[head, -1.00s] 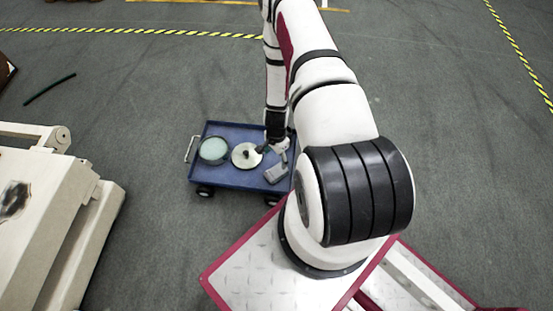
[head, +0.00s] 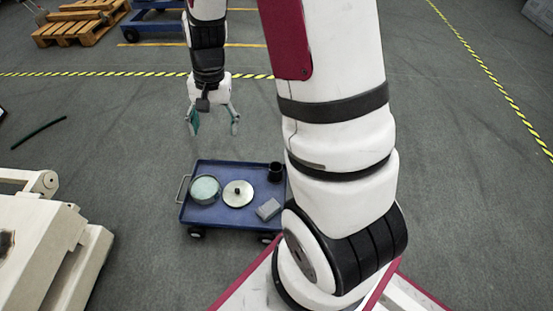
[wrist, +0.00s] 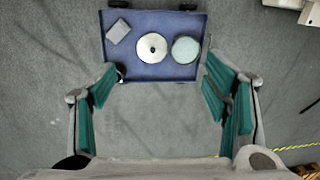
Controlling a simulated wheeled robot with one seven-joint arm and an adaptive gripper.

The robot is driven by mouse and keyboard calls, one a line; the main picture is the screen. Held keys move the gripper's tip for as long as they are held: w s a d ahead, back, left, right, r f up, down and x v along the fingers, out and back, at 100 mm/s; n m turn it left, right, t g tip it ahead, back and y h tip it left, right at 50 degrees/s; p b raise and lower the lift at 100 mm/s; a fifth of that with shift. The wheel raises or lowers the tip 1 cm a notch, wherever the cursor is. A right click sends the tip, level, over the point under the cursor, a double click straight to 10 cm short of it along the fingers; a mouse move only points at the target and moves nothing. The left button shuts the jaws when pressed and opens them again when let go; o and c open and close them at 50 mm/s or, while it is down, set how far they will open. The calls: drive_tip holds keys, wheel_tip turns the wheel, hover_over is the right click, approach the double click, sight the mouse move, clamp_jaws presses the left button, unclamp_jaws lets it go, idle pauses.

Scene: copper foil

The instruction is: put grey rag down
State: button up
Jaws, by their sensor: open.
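The grey rag (head: 268,209) is a small folded block lying on the blue cart (head: 230,217), near its front right corner. In the wrist view the rag (wrist: 118,31) lies flat at the upper left of the cart (wrist: 150,72). My gripper (head: 213,132) is open and empty, raised above and behind the cart in the head view. In the wrist view the open fingers (wrist: 162,110) with green pads are spread wide, and the rag is well apart from them.
On the cart are a round pale green dish (head: 205,190), a silver disc with a dark knob (head: 238,194) and a black cup (head: 275,172). A cream machine (head: 40,240) stands at the left. Pallets (head: 80,22) lie far back. The floor behind the cart is clear.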

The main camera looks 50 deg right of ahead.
drive_tip(key=s+a+r+n, duration=0.3)
drive_tip(key=s+a+r, duration=0.25)
drive_tip(key=r, duration=0.45)
drive_tip(key=s+a+r+n, duration=0.1)
drive_tip(key=s+r+n, duration=0.2)
drive_tip(key=s, duration=0.8)
drive_tip(key=s+a+r+n+h, duration=0.1)
drive_tip(key=s+r, duration=0.4)
drive_tip(key=s, duration=0.7)
drive_tip(key=shift+a+r+n+g, duration=0.35)
drive_tip(key=shift+a+n, duration=0.35)
drive_tip(key=shift+n, duration=0.5)
drive_tip(key=shift+s+r, duration=0.1)
